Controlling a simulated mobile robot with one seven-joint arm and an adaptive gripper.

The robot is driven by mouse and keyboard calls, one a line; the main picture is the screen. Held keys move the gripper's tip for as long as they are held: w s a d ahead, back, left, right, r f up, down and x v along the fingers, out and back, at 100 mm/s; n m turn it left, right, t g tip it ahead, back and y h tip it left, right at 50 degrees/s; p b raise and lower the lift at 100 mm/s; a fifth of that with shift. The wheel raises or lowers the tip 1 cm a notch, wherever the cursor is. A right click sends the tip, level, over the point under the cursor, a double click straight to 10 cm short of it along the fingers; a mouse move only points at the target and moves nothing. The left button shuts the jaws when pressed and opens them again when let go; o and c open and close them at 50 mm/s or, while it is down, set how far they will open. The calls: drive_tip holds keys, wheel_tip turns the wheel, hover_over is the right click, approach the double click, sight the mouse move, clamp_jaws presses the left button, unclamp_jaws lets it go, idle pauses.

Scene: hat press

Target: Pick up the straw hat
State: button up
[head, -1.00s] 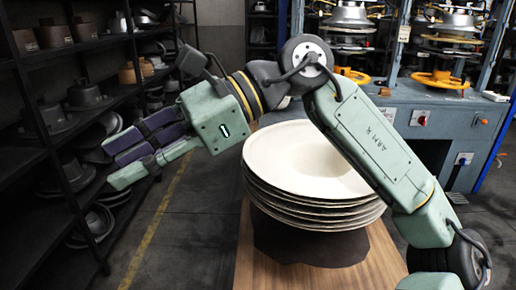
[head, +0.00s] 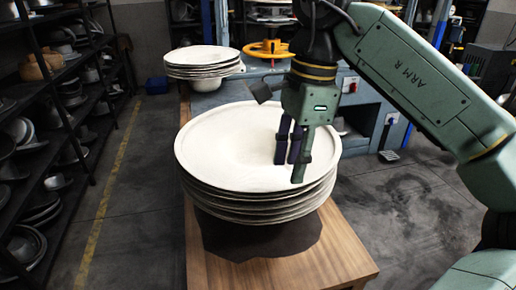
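A stack of several cream, wide-brimmed, hat-like pieces (head: 225,150) stands on the wooden table; no other straw hat can be made out for certain. The top one lies with its broad pale face up. My gripper (head: 292,172) points down over the right part of this top piece. Its two purple fingers and one green finger stand apart, empty. Whether the fingertips touch the brim cannot be told. The fingers hide a small part of the surface.
A dark sheet (head: 260,240) lies under the stack on the wooden table (head: 325,255). A second cream stack (head: 203,60) stands behind. Shelves (head: 75,120) with hat blocks line the left. A blue-grey press bench (head: 365,105) is behind on the right. Floor is clear at left.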

sight(284, 188)
drive_tip(key=shift+w+a+f+p, duration=0.15)
drive_tip(key=shift+f+p, duration=0.1)
drive_tip(key=shift+f, duration=0.65)
drive_tip(key=shift+a+f+p, duration=0.1)
drive_tip(key=shift+f+p, duration=0.2)
drive_tip(key=shift+f, duration=0.55)
drive_tip(key=shift+w+a+f+p, duration=0.15)
drive_tip(key=shift+f+p, duration=0.1)
drive_tip(key=shift+f, duration=0.65)
drive_tip(key=shift+c, duration=0.5)
clamp_jaws()
